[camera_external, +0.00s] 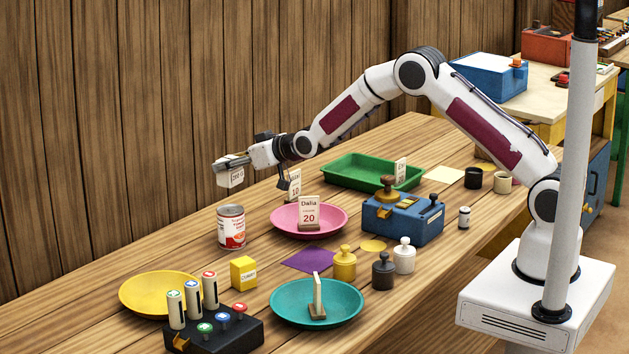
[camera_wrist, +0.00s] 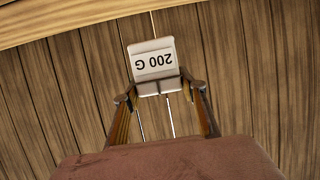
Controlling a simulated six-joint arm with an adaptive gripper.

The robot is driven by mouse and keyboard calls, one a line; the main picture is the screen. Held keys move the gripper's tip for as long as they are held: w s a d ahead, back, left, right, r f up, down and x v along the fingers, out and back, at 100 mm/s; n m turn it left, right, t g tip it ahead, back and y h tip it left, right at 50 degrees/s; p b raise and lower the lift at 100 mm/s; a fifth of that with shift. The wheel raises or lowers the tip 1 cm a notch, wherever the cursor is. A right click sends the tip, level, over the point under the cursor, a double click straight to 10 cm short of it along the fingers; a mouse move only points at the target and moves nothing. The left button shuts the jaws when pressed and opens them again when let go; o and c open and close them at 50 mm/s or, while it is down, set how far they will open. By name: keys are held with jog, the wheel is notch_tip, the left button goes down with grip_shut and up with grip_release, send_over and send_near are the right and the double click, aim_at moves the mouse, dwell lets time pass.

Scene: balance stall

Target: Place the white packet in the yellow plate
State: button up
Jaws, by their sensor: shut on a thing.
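The white packet (camera_external: 230,176), marked "200 G", is held in the air by my gripper (camera_external: 236,162) at the left end of the arm. In the wrist view my gripper (camera_wrist: 160,92) has its fingertips closed on the lower end of the packet (camera_wrist: 152,58). The yellow plate (camera_external: 135,295) lies on the table at the lower left, in front of the packet in the picture. No object shows in the plate. Its front right rim is partly hidden by upright white tubes.
A black block (camera_external: 225,335) with tubes and colored knobs stands before the plate. A tin can (camera_external: 231,228), yellow box (camera_external: 243,271), pink plate (camera_external: 278,222) with a price card, and teal plate (camera_external: 345,293) are nearby. A wooden wall (camera_external: 100,120) rises behind.

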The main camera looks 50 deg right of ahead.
jog(key=s+a+n+g+y, duration=0.1)
jog(key=s+a+n+y, duration=0.15)
jog(key=a, duration=0.95)
jog(key=s+a+n+y, duration=0.2)
jog(key=s+a, duration=0.2)
jog(key=a, duration=0.8)
jog(key=n+g+y, duration=0.3)
jog(key=n+y, duration=0.1)
send_over(165, 304)
jog(key=shift+r+m, duration=0.25)
jog(key=shift+r, duration=0.1)
jog(key=shift+f, duration=0.1)
notch_tip(165, 304, down, 6)
jog(key=shift+f, duration=0.1)
jog(key=shift+w+f, duration=0.1)
jog(key=shift+f, duration=1.7)
jog(key=shift+f, duration=0.15)
